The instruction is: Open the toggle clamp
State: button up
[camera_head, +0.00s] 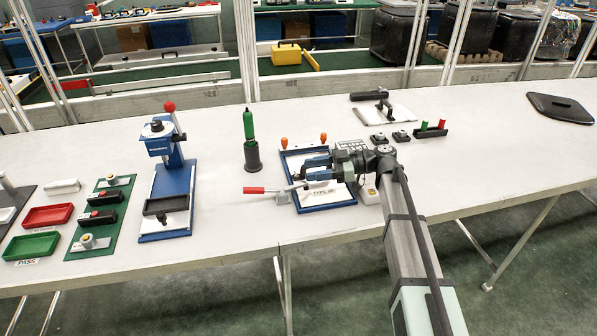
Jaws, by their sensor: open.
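The toggle clamp has a red handle (253,190) and a metal body. Its handle lies almost flat and points left, and the metal part reaches right to the left edge of a blue-framed fixture (325,207). My gripper (311,168) is open above this fixture, its fingers pointing left. It is to the right of the red handle and apart from it. My gripper hides part of the fixture and perhaps the right end of the clamp.
A blue press (170,180) stands to the left. Two orange knobs (284,142) rise at the fixture's back. Small black boxes (401,136) sit to the right. The table in front of the handle is clear.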

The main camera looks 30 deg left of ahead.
jog(key=shift+v, duration=1)
jog(key=s+a+r+n+h, duration=0.3)
jog(key=s+a+r, duration=0.3)
jog(key=a, duration=0.4)
jog(key=s+a+r+n+h, duration=0.2)
jog(key=s+a+r, duration=0.3)
jog(key=s+a, duration=0.45)
jog(key=m+t+h, duration=0.4)
jog(key=h, duration=0.3)
send_near(254, 190)
jog(key=x, duration=0.3)
jog(key=a+x, duration=0.1)
jog(key=x, duration=0.2)
jog(key=a+x, duration=0.1)
jog(key=x, duration=0.2)
jog(key=shift+s, duration=0.45)
jog(key=shift+c, duration=0.2)
